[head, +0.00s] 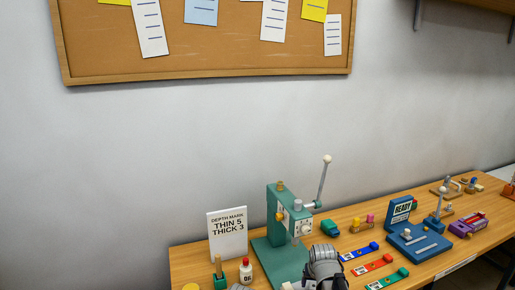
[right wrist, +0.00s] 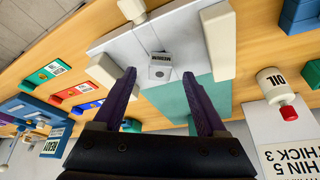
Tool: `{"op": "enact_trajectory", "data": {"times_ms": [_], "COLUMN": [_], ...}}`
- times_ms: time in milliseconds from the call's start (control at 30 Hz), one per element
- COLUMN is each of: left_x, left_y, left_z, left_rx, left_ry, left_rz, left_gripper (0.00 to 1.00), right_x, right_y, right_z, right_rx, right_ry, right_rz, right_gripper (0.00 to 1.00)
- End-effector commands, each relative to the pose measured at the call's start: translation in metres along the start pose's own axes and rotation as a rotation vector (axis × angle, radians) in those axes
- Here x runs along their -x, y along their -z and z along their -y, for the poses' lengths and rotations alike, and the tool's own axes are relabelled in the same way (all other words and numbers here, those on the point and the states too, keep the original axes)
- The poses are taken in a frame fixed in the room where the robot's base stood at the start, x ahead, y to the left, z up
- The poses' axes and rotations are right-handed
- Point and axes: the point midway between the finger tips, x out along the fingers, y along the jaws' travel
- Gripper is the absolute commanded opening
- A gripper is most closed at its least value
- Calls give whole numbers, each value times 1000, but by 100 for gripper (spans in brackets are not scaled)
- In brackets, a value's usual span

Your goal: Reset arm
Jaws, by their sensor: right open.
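My right gripper (right wrist: 159,75) is open in the right wrist view, its two purple fingers apart. A small grey block marked MEDIUM (right wrist: 160,68) sits on a pale plate beyond the fingertips; I cannot tell whether they touch it. In the head view my right gripper (head: 325,268) is a grey shape at the bottom edge, in front of the green press, with its fingertips hidden. The green press (head: 279,222) stands on the bench. Its lever arm (head: 322,182) points up, tilted slightly right, with a pale knob on top. My left gripper is out of view.
On the wooden bench (head: 350,212), a DEPTH MARK sign (head: 227,234) and oil bottle (head: 246,270) stand left of the press. Colored labelled strips (head: 372,267) and a blue READY station (head: 418,240) lie right. The wall above is clear below a pinboard (head: 210,62).

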Motion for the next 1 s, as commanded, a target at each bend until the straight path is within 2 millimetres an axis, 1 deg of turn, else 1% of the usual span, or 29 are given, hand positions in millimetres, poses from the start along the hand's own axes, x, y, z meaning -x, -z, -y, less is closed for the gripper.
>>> {"op": "enact_trajectory", "data": {"times_ms": [33, 300, 400, 633, 667, 800, 900, 1000], "left_x": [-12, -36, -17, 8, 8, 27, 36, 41], "left_y": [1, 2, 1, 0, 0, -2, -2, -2], "left_z": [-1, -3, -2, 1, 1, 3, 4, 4], "left_rx": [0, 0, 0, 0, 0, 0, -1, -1], "left_ry": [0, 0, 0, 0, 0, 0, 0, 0], "left_rz": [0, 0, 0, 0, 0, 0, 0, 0], "left_gripper": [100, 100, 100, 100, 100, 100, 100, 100], "right_x": [-13, -39, -20, 3, 3, 20, 29, 33], "right_y": [-1, -1, 6, 15, 15, 22, 26, 28], "right_z": [0, 0, 0, 0, 0, 0, 0, 0], "right_rx": [0, 0, 0, 0, 0, 0, 0, 0], "right_ry": [0, 0, 0, 0, 0, 0, 0, 0], "right_rz": [0, 0, 0, 0, 0, 0, 0, 0], "right_gripper": [74, 74, 74, 74, 74, 74, 74, 74]}}
